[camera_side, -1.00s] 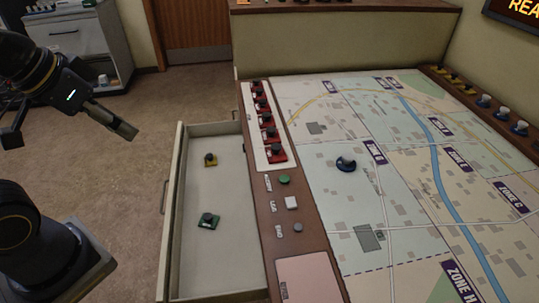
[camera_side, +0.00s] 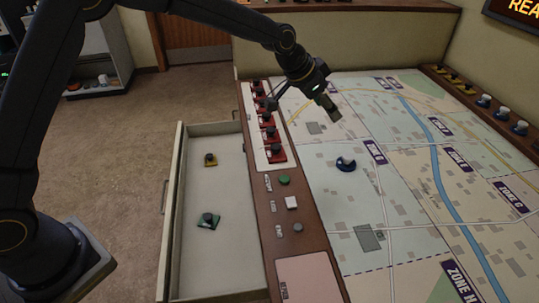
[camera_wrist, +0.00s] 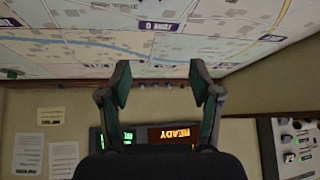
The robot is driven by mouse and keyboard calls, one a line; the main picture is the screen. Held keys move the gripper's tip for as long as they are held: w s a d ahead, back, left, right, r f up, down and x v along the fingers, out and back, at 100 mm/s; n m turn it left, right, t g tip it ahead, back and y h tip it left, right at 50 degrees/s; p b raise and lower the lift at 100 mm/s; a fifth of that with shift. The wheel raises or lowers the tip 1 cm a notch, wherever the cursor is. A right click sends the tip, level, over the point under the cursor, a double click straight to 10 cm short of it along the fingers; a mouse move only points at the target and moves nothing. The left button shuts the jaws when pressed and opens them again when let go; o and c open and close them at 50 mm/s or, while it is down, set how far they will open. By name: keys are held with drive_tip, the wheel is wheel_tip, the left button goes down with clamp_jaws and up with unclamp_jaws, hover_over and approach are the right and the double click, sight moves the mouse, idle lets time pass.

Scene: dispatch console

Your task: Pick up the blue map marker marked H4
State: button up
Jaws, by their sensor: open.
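A blue round map marker (camera_side: 346,165) with a dark knob stands on the map (camera_side: 410,215) in the side view; its label is too small to read. Several blue-based markers with pale knobs (camera_side: 502,113) stand along the map's right edge, labels also unreadable. My gripper (camera_side: 333,110) is above the map, beyond the single blue marker and apart from it, tilted. In the wrist view my gripper (camera_wrist: 160,88) has its two fingers spread with nothing held between them. The wrist view looks across the map's far part to the wall.
An open drawer (camera_side: 178,235) at the left holds a yellow marker (camera_side: 210,159) and a green marker (camera_side: 208,220). Red markers (camera_side: 269,132) stand in a strip on the console beside the map. Yellow markers (camera_side: 455,79) stand at the right edge. A lit sign (camera_side: 520,13) hangs on the wall.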

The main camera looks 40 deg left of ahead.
drive_tip(key=g, duration=0.1)
approach(346, 157)
drive_tip(key=x, duration=0.3)
drive_tip(key=shift+w+d+f, duration=0.1)
drive_tip(key=shift+d+f, duration=0.1)
drive_tip(key=shift+f, duration=0.15)
drive_tip(key=shift+x, duration=3.1)
drive_tip(key=shift+w+r, duration=0.1)
drive_tip(key=shift+w, duration=0.05)
drive_tip(key=shift+a, duration=0.1)
clamp_jaws()
